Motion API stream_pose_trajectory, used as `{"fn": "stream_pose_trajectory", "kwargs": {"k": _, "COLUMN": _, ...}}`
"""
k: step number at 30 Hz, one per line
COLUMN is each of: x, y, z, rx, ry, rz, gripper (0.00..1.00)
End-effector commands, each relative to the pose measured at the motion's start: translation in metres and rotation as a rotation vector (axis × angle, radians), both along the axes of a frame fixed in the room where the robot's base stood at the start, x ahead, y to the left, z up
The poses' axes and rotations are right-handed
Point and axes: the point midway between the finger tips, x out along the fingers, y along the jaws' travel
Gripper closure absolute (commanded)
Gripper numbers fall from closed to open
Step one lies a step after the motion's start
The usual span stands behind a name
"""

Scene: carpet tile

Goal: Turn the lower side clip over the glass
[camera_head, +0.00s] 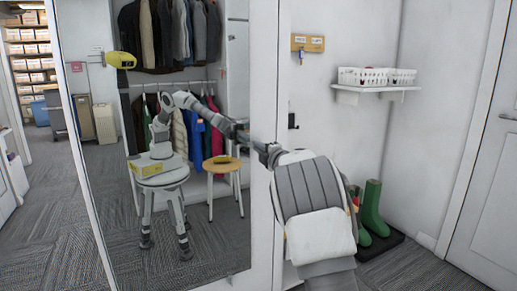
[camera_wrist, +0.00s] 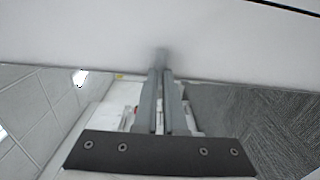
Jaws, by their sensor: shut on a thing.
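The tall mirror glass (camera_head: 105,165) stands at the left of centre in the head view, in a white frame (camera_head: 265,60). A small grey, blurred piece, apparently the lower side clip (camera_wrist: 162,56), shows at the fingertips. Its turn angle and whether it overlaps the glass cannot be told.
A white shelf with baskets (camera_head: 375,77) and a yellow key board (camera_head: 307,43) hang on the right wall. Green boots (camera_head: 372,208) stand on a dark tray behind my arm. A white door (camera_head: 490,190) is at far right. The carpet (camera_head: 45,225) at left is clear.

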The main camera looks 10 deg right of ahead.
Motion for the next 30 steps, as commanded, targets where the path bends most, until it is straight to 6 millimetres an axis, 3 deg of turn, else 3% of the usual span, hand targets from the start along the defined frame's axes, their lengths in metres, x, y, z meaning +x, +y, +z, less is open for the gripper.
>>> {"fn": "stream_pose_trajectory", "kwargs": {"k": 8, "x": 0.000, "y": 0.000, "z": 0.000, "rx": -0.002, "ry": 0.000, "rz": 0.000, "gripper": 1.00}}
{"fn": "stream_pose_trajectory", "kwargs": {"k": 9, "x": 0.000, "y": 0.000, "z": 0.000, "rx": -0.002, "ry": 0.000, "rz": 0.000, "gripper": 0.85}}
{"fn": "stream_pose_trajectory", "kwargs": {"k": 13, "x": 0.000, "y": 0.000, "z": 0.000, "rx": -0.002, "ry": 0.000, "rz": 0.000, "gripper": 0.62}}
{"fn": "stream_pose_trajectory", "kwargs": {"k": 23, "x": -0.001, "y": -0.001, "z": 0.000, "rx": 0.000, "ry": 0.000, "rz": 0.000, "gripper": 0.62}}
{"fn": "stream_pose_trajectory", "kwargs": {"k": 30, "x": -0.020, "y": -0.007, "z": 0.002, "rx": 0.001, "ry": 0.000, "rz": -0.001, "gripper": 0.62}}
